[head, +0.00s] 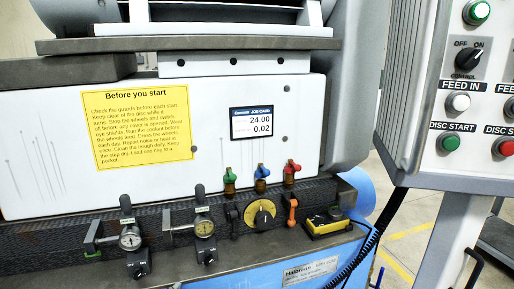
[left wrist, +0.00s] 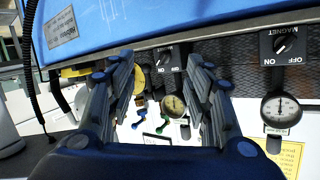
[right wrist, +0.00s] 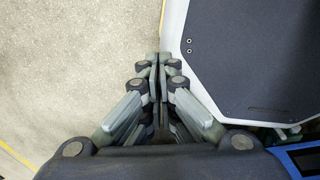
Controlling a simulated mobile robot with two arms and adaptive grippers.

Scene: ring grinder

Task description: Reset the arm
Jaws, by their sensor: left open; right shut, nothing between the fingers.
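My left gripper (left wrist: 158,75) shows in the left wrist view with its two fingers spread apart and nothing between them. It is in front of the grinder's lower front, where a dial gauge (left wrist: 174,105) and a black magnet switch (left wrist: 166,60) show between the fingers. My right gripper (right wrist: 158,65) shows in the right wrist view with its fingertips together and empty. It is above a pale floor, beside a dark flat panel with a white edge (right wrist: 250,60). Neither gripper nor arm shows in the head view.
The head view shows the grinder's control rail with a yellow dial (head: 260,215), two gauges (head: 130,238), coloured valves (head: 262,172) and a yellow-black box (head: 327,222). A yellow notice (head: 138,128) is above. A button panel (head: 465,95) stands at right, with a black coiled cable (head: 378,232) beside it.

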